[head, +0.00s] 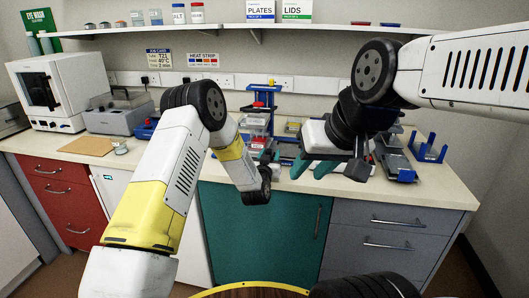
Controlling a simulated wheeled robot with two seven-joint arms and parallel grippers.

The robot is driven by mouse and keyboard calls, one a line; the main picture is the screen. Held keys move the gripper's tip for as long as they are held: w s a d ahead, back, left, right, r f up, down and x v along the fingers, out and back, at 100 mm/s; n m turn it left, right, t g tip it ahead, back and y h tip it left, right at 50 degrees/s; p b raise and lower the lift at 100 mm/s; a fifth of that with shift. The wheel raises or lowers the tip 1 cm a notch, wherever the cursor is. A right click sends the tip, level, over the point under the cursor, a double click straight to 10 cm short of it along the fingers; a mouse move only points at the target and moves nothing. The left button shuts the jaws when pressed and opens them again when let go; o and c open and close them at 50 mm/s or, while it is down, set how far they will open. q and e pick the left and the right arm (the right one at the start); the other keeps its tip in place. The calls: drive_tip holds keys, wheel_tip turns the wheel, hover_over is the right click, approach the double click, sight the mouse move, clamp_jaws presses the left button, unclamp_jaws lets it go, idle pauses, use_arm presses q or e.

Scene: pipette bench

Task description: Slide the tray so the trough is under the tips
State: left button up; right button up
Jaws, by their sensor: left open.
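A blue stand (264,97) with a yellow part on top rises at the back of the bench. Small red and white pieces show low in front of it; I cannot tell tray, trough or tips apart there. My left arm bends down in front of this spot. Its wrist hides most of my left gripper, which is open near the stand's foot. My right gripper (313,170), with teal fingers, points down over the bench, right of the stand. I cannot make out whether it holds anything.
Blue racks (428,153) and grey items crowd the bench at the right. A grey box-shaped device (118,112), a tan board (87,146) and a white cabinet-like machine (48,90) stand at the left. A shelf (125,30) runs above. The bench's front edge is close below my grippers.

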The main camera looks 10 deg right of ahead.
use_arm(q)
drive_tip(key=v, duration=0.7)
drive_tip(key=shift+s+a, duration=0.1)
drive_tip(key=shift+s, duration=0.25)
drive_tip(key=shift+w+a+r, duration=0.1)
drive_tip(key=shift+r, duration=0.3)
drive_tip(key=a+r+g, duration=0.2)
drive_tip(key=a+r, duration=0.3)
drive_tip(key=r, duration=0.4)
drive_tip(key=s+a+r+g+y, duration=0.2)
drive_tip(key=s+a+r+g, duration=0.1)
drive_tip(key=s+a+r, duration=0.5)
drive_tip(key=s+a+r+n+g, duration=0.1)
drive_tip(key=s+a+g, duration=0.1)
drive_tip(key=s, duration=0.7)
drive_tip(key=s+a+r+n+g+y, duration=0.1)
drive_tip(key=s+a+g, duration=0.1)
drive_tip(key=s+a, duration=0.3)
drive_tip(key=s+a+r+n+g, duration=0.1)
drive_tip(key=s+a, duration=0.3)
drive_tip(key=s, duration=1)
drive_tip(key=shift+a+g, duration=0.15)
drive_tip(key=shift+g, duration=0.35)
